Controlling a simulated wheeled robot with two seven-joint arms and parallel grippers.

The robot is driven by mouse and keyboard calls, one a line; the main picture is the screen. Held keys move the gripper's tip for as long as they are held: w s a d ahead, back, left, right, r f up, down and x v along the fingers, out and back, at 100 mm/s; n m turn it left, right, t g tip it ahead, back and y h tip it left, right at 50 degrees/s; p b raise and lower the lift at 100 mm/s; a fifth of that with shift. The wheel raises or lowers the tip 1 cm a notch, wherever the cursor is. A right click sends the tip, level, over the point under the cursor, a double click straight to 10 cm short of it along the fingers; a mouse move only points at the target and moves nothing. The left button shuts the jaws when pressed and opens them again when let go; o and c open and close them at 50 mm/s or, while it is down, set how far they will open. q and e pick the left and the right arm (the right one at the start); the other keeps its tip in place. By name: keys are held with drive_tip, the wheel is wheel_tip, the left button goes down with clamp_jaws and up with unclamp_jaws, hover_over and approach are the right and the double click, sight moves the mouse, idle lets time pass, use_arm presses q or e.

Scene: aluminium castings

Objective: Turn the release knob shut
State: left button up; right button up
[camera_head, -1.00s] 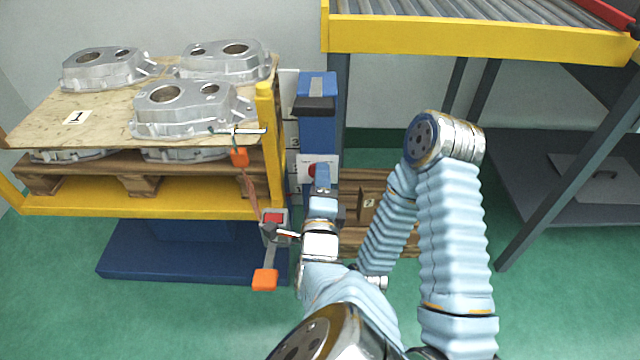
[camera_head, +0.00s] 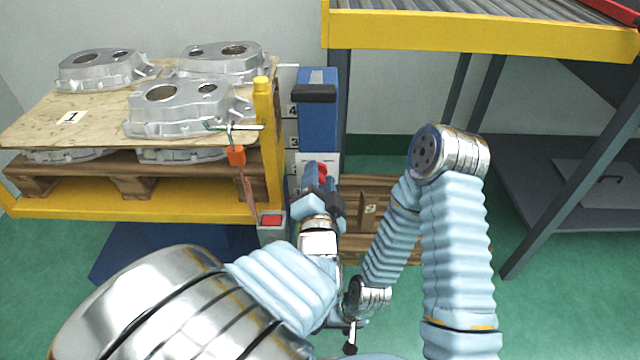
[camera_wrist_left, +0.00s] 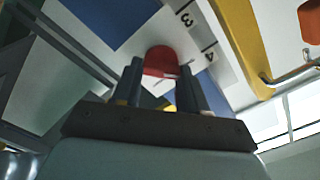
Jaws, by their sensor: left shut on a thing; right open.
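The red release knob (camera_head: 323,170) sits on the white plate low on the blue column. My left gripper (camera_head: 316,180) reaches up to it from below and partly covers it. In the left wrist view the knob (camera_wrist_left: 161,60) lies between the two dark fingers of my left gripper (camera_wrist_left: 160,80), which are shut on it. The knob's turn angle is hard to read. My right forearm comes down beside my left wrist; a dark tip below it appears to be my right gripper (camera_head: 350,338), low in the view, mostly hidden, with nothing visible in it.
Aluminium castings (camera_head: 178,108) rest on a wooden board on the yellow lift frame (camera_head: 150,203) at left. A red-topped grey box (camera_head: 271,221) stands left of my left wrist. A roller conveyor (camera_head: 480,36) is at upper right. A wooden pallet (camera_head: 405,222) lies behind my right forearm.

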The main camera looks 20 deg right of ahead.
use_arm(q)
drive_tip(key=shift+f+n, duration=0.15)
drive_tip(key=shift+n, duration=0.45)
drive_tip(key=o, duration=1.1)
drive_tip(key=shift+c, duration=0.2)
drive_tip(key=shift+s, duration=0.1)
drive_tip(key=b+v, duration=0.2)
drive_tip(key=v, duration=1.1)
drive_tip(key=shift+s+a+b, duration=0.15)
drive_tip(key=shift+s+b, duration=0.2)
